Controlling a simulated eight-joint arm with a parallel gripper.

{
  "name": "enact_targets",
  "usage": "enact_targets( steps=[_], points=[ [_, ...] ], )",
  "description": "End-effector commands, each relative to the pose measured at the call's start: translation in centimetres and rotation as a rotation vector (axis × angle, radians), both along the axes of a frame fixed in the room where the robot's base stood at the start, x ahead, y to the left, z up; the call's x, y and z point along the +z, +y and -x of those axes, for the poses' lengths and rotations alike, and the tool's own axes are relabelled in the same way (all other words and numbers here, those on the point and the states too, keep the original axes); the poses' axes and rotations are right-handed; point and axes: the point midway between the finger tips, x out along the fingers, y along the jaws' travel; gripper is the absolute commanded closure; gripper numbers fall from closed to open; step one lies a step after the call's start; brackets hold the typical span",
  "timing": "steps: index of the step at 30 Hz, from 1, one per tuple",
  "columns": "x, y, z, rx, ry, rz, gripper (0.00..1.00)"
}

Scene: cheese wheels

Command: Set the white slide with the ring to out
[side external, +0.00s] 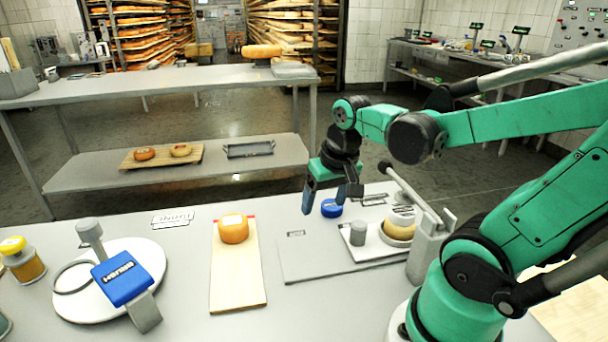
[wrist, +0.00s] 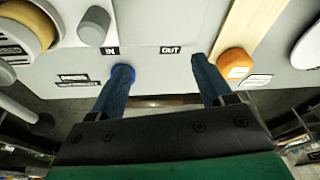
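The white slide (side external: 372,250) lies at the right end of a grey plate (side external: 310,262), under a lever press. It carries an upright grey knob (side external: 357,233) and a ring around a pale cheese wheel (side external: 398,228). In the wrist view the slide (wrist: 66,38) is at upper left, its knob (wrist: 93,25) near the IN label (wrist: 110,51). The OUT label (wrist: 171,49) is farther right, away from the slide. My gripper (side external: 328,205) is open and empty, above the plate's far edge; its spread fingers (wrist: 160,65) point at the plate, apart from the knob.
An orange cheese (side external: 233,228) sits on a wooden board (side external: 237,280). The lever press (side external: 430,240) stands close right of the slide. The plate left of the knob is clear.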

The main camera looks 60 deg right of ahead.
Motion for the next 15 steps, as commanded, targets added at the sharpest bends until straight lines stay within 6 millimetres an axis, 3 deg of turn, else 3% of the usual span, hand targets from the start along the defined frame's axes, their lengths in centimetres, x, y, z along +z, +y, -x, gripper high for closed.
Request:
enact_targets(
  steps=[1, 3, 6, 15],
  points=[
    [-0.5, -1.8, 0.9, -0.112, 0.054, -0.033, 0.27],
    [-1.1, -3.4, 2.3, -0.242, 0.125, -0.078, 0.27],
    [-1.7, -4.9, 3.8, -0.370, 0.195, -0.128, 0.27],
    [-3.5, -5.5, 4.5, -0.432, 0.231, -0.155, 0.27]
  ],
)
